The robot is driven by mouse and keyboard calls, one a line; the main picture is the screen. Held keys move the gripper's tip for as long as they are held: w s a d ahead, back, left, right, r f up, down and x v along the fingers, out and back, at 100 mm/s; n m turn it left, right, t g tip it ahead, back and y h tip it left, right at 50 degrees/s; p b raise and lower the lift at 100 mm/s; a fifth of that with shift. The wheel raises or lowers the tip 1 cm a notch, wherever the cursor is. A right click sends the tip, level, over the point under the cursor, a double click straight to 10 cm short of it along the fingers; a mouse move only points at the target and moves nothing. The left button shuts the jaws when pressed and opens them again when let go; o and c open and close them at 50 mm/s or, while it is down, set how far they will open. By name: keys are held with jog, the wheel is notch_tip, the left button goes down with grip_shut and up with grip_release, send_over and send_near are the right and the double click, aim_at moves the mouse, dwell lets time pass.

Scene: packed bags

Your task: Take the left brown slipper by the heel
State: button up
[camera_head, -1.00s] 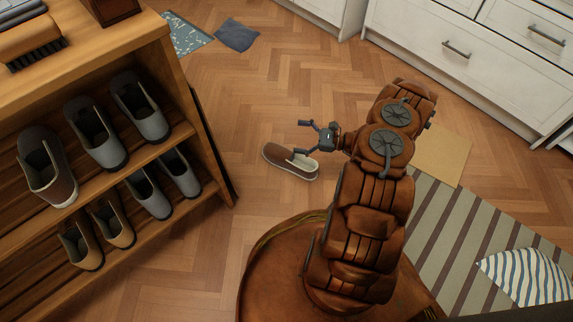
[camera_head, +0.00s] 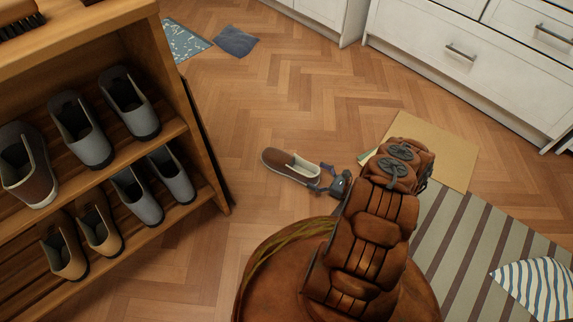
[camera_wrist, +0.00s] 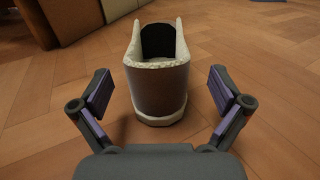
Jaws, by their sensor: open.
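A brown slipper (camera_head: 289,165) with a pale rim and sole lies on the wooden floor in the head view, its heel end toward my gripper. My gripper (camera_head: 326,178) is low at the heel end, to the right of the slipper. In the wrist view the heel (camera_wrist: 160,88) faces the camera, upright, centred just beyond my open gripper (camera_wrist: 158,92). The pads stand apart on either side of it, with visible gaps. A second brown slipper (camera_head: 30,170) sits on the upper shelf of the rack at the far left.
A wooden shoe rack (camera_head: 175,85) with several grey and tan slippers stands at left. A striped rug (camera_head: 455,245) and tan mat (camera_head: 440,150) lie at right, white drawers (camera_head: 470,70) behind. A blue cloth (camera_head: 236,40) lies at the back. Floor around the slipper is clear.

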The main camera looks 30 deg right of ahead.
aim_at(292, 163)
jog(key=shift+r+b+x, duration=0.1)
jog(key=shift+b+x, duration=0.55)
jog(key=shift+x, duration=0.6)
jog(key=shift+r+b+x, duration=0.15)
jog(key=shift+b+x, duration=0.5)
jog(key=shift+x, duration=0.6)
jog(key=shift+a, duration=0.1)
jog(key=shift+s, duration=0.1)
jog(key=c, duration=1.7)
jog(key=shift+o, duration=0.2)
